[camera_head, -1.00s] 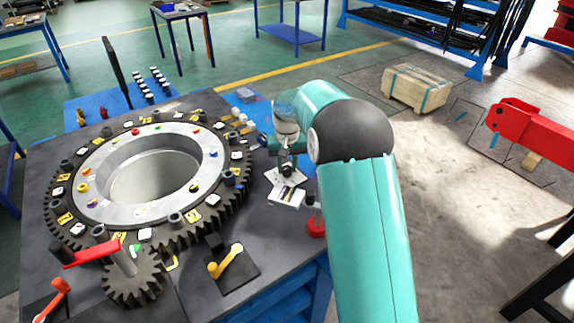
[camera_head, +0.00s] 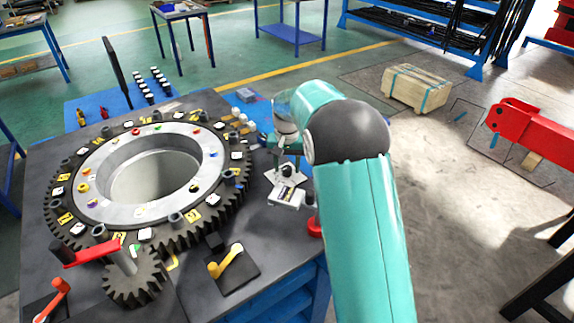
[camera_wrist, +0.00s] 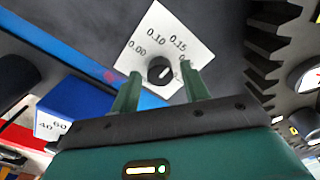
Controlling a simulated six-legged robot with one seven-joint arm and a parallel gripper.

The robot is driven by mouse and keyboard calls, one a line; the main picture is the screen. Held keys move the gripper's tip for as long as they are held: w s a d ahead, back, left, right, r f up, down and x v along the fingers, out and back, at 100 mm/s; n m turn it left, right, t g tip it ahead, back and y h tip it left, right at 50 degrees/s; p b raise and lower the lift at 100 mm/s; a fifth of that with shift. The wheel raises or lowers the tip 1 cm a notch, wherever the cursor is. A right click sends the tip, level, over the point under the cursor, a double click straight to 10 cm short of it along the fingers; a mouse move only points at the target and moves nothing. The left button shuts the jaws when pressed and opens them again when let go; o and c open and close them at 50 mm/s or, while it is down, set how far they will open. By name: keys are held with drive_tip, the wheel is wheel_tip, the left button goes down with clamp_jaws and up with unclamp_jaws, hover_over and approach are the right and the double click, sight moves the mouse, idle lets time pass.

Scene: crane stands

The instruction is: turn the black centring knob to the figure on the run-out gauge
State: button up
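The black centring knob (camera_wrist: 160,70) sits on a white square plate (camera_wrist: 165,38) printed with 0.00, 0.10, 0.15 and a partly hidden figure. I cannot read its pointer surely. My gripper (camera_wrist: 161,84) is open, its two green fingers apart, with the knob centred just beyond the fingertips and no contact visible. In the head view the knob (camera_head: 286,170) and plate (camera_head: 272,179) lie under my gripper (camera_head: 288,156). A white block (camera_head: 287,196) with a dark patch stands beside the plate; I cannot tell whether it is the run-out gauge.
The large toothed ring (camera_head: 215,216) stands left of the plate. In the wrist view a blue box (camera_wrist: 75,97) marked 40 and 60 lies left of my fingers.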

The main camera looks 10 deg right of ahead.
sight(287, 168)
idle(0.3)
wheel_tip(287, 168, up, 14)
idle(0.4)
drive_tip(key=shift+f, duration=0.1)
drive_tip(key=s+r+n+t, duration=0.1)
drive_tip(key=s+r, duration=0.4)
drive_tip(key=s, duration=0.4)
drive_tip(key=s+r+t, duration=0.2)
drive_tip(key=s+r, duration=0.2)
drive_tip(key=s, duration=0.4)
drive_tip(key=s+f+n+t, duration=0.1)
drive_tip(key=s+f, duration=0.1)
drive_tip(key=s, duration=0.7)
drive_tip(key=s+f+n+t, duration=0.1)
drive_tip(key=s+f, duration=0.2)
drive_tip(key=s, duration=0.7)
drive_tip(key=shift+f+t, duration=0.2)
drive_tip(key=shift+t, duration=0.1)
